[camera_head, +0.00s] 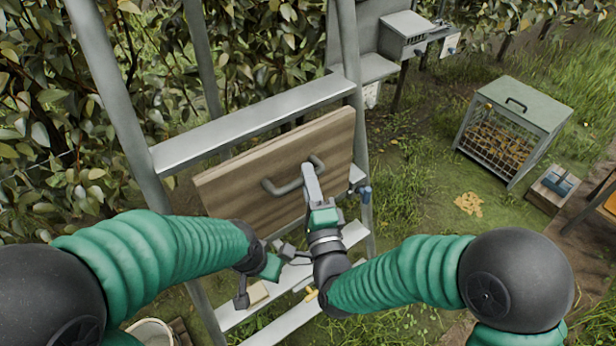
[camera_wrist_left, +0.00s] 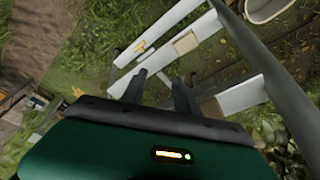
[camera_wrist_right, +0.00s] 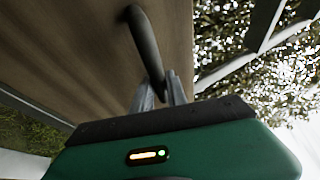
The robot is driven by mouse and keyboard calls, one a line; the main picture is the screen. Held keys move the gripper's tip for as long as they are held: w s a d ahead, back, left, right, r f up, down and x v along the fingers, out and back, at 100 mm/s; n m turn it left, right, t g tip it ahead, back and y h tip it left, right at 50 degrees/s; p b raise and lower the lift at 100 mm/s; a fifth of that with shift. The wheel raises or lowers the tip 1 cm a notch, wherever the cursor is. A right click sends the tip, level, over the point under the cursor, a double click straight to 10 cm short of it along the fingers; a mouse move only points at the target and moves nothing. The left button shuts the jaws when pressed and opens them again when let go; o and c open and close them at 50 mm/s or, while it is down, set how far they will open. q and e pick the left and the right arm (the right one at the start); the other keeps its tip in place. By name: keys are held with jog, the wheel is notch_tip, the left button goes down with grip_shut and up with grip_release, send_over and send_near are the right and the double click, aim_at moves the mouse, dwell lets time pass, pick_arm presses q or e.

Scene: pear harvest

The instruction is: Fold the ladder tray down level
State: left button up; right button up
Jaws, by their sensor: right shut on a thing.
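The wooden ladder tray (camera_head: 230,195) stands steeply tilted between the rails of the grey ladder (camera_head: 250,122), below one of its crossbars. Its grey bar handle (camera_head: 284,187) sits on the face toward me. My right gripper (camera_head: 309,172) is shut on the handle, near its right end. The right wrist view shows the handle (camera_wrist_right: 146,45) running in between the fingers (camera_wrist_right: 161,92), with the tray face (camera_wrist_right: 75,60) close behind. My left gripper (camera_head: 262,276) is below the tray, near the lower steps. In the left wrist view its fingers (camera_wrist_left: 160,88) are apart and empty.
A small wooden block (camera_head: 258,293) and a yellow item (camera_head: 311,294) are on the lower steps. A pale bucket (camera_head: 150,332) stands at lower left. A mesh crate (camera_head: 500,135) and a small wooden box (camera_head: 553,188) stand on the grass at right. Foliage crowds the left.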

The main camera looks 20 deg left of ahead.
jog(key=shift+s+a, duration=0.2)
jog(key=shift+a, duration=0.2)
grip_shut()
jog(key=shift+d+f, duration=0.1)
jog(key=shift+f, duration=0.1)
dwell(0.4)
